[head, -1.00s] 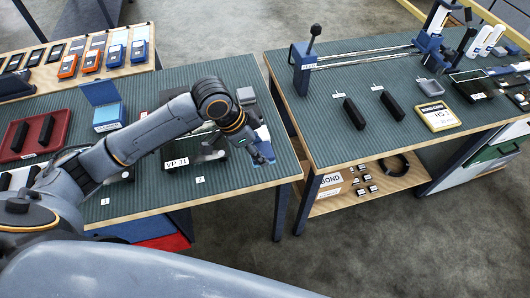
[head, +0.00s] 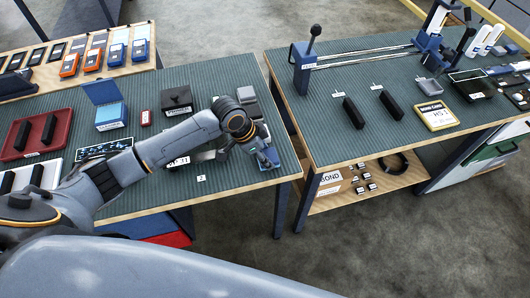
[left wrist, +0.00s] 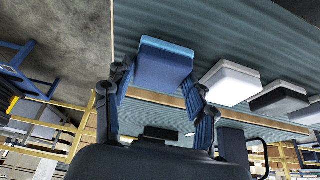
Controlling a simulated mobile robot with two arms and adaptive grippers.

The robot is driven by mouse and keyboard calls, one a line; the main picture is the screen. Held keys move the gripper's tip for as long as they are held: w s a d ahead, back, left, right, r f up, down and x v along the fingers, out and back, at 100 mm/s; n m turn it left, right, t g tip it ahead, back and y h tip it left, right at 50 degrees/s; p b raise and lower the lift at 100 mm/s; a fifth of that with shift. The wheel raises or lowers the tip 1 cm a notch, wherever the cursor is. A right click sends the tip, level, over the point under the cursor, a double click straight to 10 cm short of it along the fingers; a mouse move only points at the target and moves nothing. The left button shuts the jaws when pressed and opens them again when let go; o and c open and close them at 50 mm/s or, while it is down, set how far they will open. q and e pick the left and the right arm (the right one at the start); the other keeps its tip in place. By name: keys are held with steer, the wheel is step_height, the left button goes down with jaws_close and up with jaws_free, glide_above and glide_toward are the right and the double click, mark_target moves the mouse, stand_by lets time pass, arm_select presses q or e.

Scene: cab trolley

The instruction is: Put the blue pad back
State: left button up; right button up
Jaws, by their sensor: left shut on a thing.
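The blue pad (left wrist: 163,62) is a block with a lighter blue top. In the left wrist view it sits between the two fingers of my left gripper (left wrist: 158,98). In the head view the left gripper (head: 262,150) is at the front right corner of the left table, shut on the blue pad (head: 268,158), which is partly hidden by the fingers. I cannot tell whether the pad touches the table. A white pad (left wrist: 230,82) and a dark grey pad (left wrist: 279,99) lie beside it in the left wrist view. My right gripper is not in view.
A blue open box (head: 110,115), a black box (head: 176,99) and a red tray (head: 36,133) stand on the left table. A gap separates it from the right table (head: 340,147), which holds black blocks and a yellow-framed card (head: 435,115).

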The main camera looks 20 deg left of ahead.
arm_select(q)
steer(key=o, duration=1)
steer(key=shift+f, duration=0.1)
steer(key=v, duration=1.2)
steer(key=shift+b, duration=0.35)
